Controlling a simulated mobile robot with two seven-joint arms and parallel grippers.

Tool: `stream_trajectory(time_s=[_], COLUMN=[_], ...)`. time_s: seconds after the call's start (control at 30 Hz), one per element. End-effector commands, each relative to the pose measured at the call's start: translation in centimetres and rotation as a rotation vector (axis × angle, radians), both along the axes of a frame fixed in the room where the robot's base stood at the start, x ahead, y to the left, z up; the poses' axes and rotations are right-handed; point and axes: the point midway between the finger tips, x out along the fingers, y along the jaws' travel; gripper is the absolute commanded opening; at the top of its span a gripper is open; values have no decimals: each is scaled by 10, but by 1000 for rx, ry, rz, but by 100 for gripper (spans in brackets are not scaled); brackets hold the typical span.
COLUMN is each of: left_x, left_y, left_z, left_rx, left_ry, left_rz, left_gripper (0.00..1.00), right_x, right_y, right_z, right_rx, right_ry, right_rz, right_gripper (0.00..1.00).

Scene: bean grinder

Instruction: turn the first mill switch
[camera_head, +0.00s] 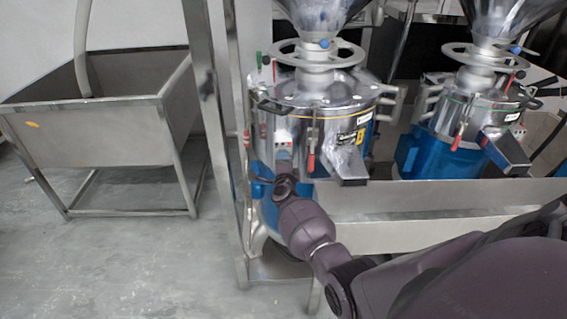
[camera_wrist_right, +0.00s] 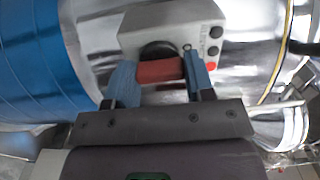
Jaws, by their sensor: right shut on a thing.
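The first mill (camera_head: 318,93), a steel and blue grinder with a hopper on top, stands in the middle of the head view. Its light grey switch box (camera_head: 282,137) is on the front left of its body. In the wrist view the box (camera_wrist_right: 172,28) has a black round base and a red switch handle (camera_wrist_right: 160,70). My right gripper (camera_wrist_right: 162,76) is shut on the red handle, one blue-grey finger on each side. In the head view my right gripper (camera_head: 284,166) is just below the switch box and hides the handle. My left gripper is not in view.
A second mill (camera_head: 463,117) stands to the right. A steel frame with an upright post (camera_head: 213,120) is just left of the first mill. A steel beam (camera_head: 430,200) runs below the mills. A steel sink (camera_head: 105,130) stands at the left, with open floor before it.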

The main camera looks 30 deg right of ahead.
Motion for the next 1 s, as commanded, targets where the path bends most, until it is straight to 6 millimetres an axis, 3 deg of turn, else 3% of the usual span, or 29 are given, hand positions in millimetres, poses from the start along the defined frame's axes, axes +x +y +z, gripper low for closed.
stream_trajectory(time_s=[0.27,0.3,0.43,0.77,1.0], left_x=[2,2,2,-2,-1], left_y=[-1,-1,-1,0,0], left_z=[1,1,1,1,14], left_rx=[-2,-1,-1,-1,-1], left_ry=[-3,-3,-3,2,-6], left_rz=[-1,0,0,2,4], left_gripper=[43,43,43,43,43], right_x=[-1,-1,-1,-3,-28], right_y=[0,0,0,1,17], right_z=[-2,-2,-1,0,2], right_rx=[-2,-2,-2,0,3], right_ry=[4,4,3,1,-1], right_rz=[0,0,0,0,-1], right_gripper=[25,55,74,74,74])
